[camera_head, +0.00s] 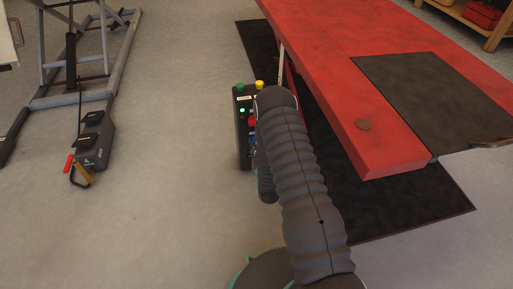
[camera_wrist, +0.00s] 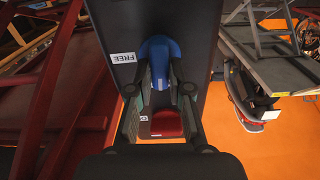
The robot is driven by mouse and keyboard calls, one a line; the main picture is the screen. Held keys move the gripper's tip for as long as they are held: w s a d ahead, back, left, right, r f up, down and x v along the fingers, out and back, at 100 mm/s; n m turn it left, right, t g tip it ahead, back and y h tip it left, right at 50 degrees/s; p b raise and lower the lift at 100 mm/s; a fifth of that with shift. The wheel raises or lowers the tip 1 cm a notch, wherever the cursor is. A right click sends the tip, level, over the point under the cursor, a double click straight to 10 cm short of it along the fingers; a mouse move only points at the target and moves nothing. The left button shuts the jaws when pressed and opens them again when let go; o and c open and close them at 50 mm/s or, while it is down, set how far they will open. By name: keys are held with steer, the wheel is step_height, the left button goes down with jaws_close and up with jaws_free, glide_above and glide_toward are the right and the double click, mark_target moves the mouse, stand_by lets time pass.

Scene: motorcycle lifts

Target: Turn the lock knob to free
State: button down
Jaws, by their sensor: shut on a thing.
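The lock knob (camera_wrist: 157,50) is blue and sits on a dark control panel (camera_wrist: 110,30) in the wrist view. A white label reading FREE (camera_wrist: 123,58), upside down in the picture, is just left of the knob. My gripper (camera_wrist: 160,88) is shut on the knob, one finger on each side. The knob's exact pointing direction is hard to tell. In the head view the control box (camera_head: 243,125) stands beside the red lift, and my arm hides part of its face and most of my gripper.
A red part (camera_wrist: 162,124) shows between the fingers. The red lift platform (camera_head: 345,85) is close on the right, over a black mat (camera_head: 400,210). A grey lift frame (camera_head: 110,60) and a dark pedal box (camera_head: 95,140) stand left. The floor between is clear.

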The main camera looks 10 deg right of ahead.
steer(key=shift+d+f+m+b, duration=0.1)
steer(key=shift+m+b, duration=0.6)
steer(key=shift+m, duration=2.15)
steer(key=shift+d+f+m+b, duration=0.1)
steer(key=shift+m+b, duration=0.65)
steer(key=shift+m, duration=2.15)
steer(key=shift+d+f+m+b, duration=0.1)
steer(key=shift+m+b, duration=0.6)
steer(key=shift+m, duration=2.15)
steer(key=c, duration=1.1)
jaws_free()
steer(key=shift+s, duration=0.1)
steer(key=s, duration=1.2)
